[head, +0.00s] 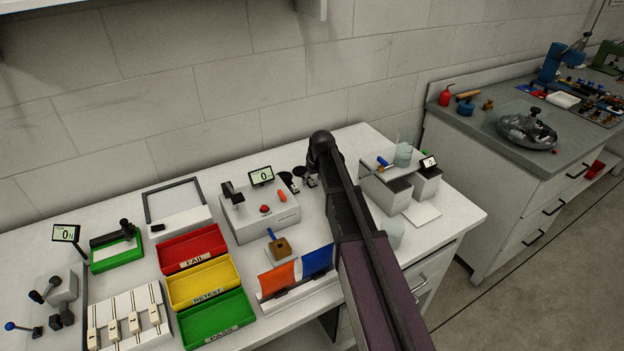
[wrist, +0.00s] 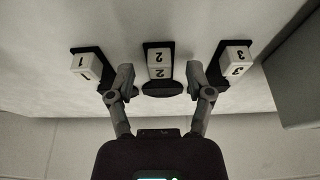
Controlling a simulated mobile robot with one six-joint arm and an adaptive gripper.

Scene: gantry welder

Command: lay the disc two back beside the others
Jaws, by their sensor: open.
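In the wrist view, three white number blocks in dark holders stand in a row, upside down in the picture: block 1 (wrist: 86,66), block 2 (wrist: 159,65) and block 3 (wrist: 237,61). A dark disc (wrist: 163,89) lies at the near end of holder 2, seen as a flat oval. My gripper (wrist: 160,76) is open, its fingers on either side of holder 2 and the disc, with gaps on both sides. The fingers partly hide the near ends of holders 1 and 3. In the head view, my arm hides most of the row; dark round pieces (head: 289,181) show beside it.
A grey instrument box (head: 262,215) with a display stands left of the row. Red, yellow and green trays (head: 203,284) lie at the front left. The wall (head: 220,90) is close behind.

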